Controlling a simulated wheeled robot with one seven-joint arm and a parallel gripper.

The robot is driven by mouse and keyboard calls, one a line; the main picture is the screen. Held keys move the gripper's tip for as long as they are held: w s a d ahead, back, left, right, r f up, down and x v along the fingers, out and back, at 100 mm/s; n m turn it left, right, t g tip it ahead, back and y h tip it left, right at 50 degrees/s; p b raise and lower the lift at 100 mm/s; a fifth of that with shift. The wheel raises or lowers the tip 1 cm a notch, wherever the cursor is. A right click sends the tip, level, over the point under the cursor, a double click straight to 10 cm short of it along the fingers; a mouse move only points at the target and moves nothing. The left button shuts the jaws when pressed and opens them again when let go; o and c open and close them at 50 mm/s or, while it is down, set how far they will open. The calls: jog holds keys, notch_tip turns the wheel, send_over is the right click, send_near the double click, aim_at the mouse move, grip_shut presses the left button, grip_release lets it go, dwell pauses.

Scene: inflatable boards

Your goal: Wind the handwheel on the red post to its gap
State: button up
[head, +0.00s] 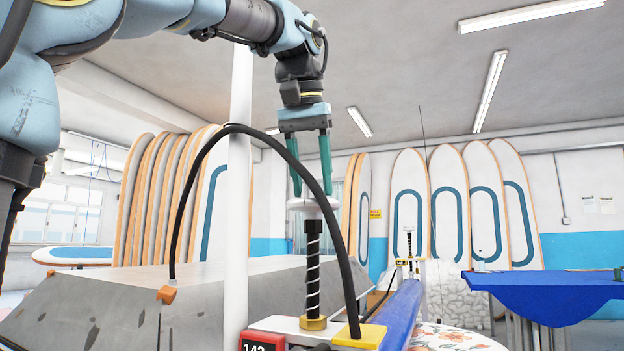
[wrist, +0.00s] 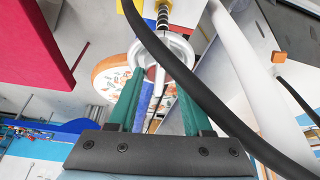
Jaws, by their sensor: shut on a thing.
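The handwheel (head: 300,204) is a pale wheel on top of a upright threaded spindle (head: 313,272) with a brass nut at its foot. A red block (head: 262,342) marked 142 stands at the spindle's base, partly cut off by the frame. My gripper (head: 312,191) points down from above with its green fingers at the wheel, shut on it. The wrist view shows the silver wheel rim (wrist: 178,44) at the ends of my gripper's fingers (wrist: 160,88). I cannot make out the gap.
A black hose (head: 345,260) arches close in front of the wheel and my fingers. A white pole (head: 238,180) stands left of it. A yellow block (head: 358,336) holds the hose end. A blue beam (head: 402,312) and blue-covered table (head: 540,293) lie right.

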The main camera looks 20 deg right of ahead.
grip_shut()
jog(key=shift+n+p, duration=0.3)
jog(key=shift+n, duration=0.1)
jog(key=shift+d+r+n+y+p, duration=0.1)
jog(key=shift+n+y+p, duration=0.55)
jog(key=shift+n, duration=0.35)
jog(key=n+y+p, duration=0.1)
jog(key=n, duration=0.1)
jog(key=n+p, duration=0.1)
jog(key=n, duration=0.1)
jog(key=shift+d+n+t+y+p, duration=0.1)
jog(key=shift+n+t+y+p, duration=0.2)
jog(key=shift+y+p, duration=0.05)
jog(key=n+p, duration=0.1)
jog(key=n, duration=0.1)
jog(key=n+y+p, duration=0.1)
jog(key=n, duration=0.1)
jog(key=shift+d+n+y+p, duration=0.1)
jog(key=shift+n+y+p, duration=0.2)
jog(key=shift+f+n+g+y+p, duration=0.2)
jog(key=shift+n+g+y+p, duration=0.4)
jog(key=shift+n, duration=1.1)
